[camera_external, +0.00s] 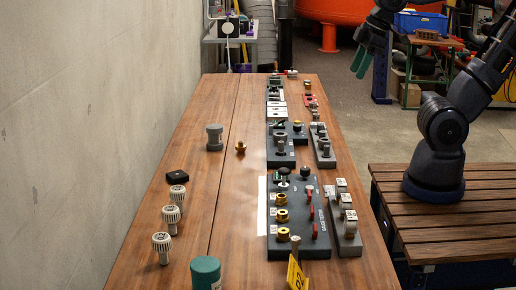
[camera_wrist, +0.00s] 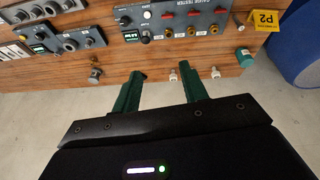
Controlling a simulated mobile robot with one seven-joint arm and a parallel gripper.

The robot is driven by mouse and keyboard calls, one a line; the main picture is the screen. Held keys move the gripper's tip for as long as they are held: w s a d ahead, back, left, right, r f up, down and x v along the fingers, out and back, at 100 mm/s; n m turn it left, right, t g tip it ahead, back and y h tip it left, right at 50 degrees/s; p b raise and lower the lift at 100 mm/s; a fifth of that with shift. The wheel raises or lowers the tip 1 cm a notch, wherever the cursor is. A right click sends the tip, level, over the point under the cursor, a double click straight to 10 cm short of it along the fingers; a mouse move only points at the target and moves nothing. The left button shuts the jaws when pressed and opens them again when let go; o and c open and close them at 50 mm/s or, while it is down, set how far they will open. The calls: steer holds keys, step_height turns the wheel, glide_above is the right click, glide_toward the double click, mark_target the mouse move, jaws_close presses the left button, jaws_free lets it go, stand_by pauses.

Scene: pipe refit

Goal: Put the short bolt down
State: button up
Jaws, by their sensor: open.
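My gripper (camera_external: 362,60) is raised at the upper right in the external view, beside the far part of the wooden table and apart from it. In the wrist view its two green fingers (camera_wrist: 164,76) are spread, with nothing between them. I cannot single out the short bolt for sure. A small grey-brown upright piece (camera_external: 295,246) stands near the front of the table by the yellow P2 sign (camera_external: 297,274). A grey strip (camera_external: 325,163) on the right side of the table holds several small metal parts, too small to tell apart.
The wooden table (camera_external: 225,225) carries a dark panel (camera_external: 300,250) with brass fittings and red levers. The table's left middle is mostly clear.

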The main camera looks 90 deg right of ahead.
steer(key=shift+s+d+r+m+y, duration=0.15)
steer(key=shift+s+d+r+m, duration=0.15)
steer(key=shift+s, duration=0.3)
steer(key=shift+s+d+r+m+y, duration=0.2)
steer(key=shift+s+m, duration=0.1)
steer(key=shift+s, duration=0.3)
steer(key=shift+o, duration=0.7)
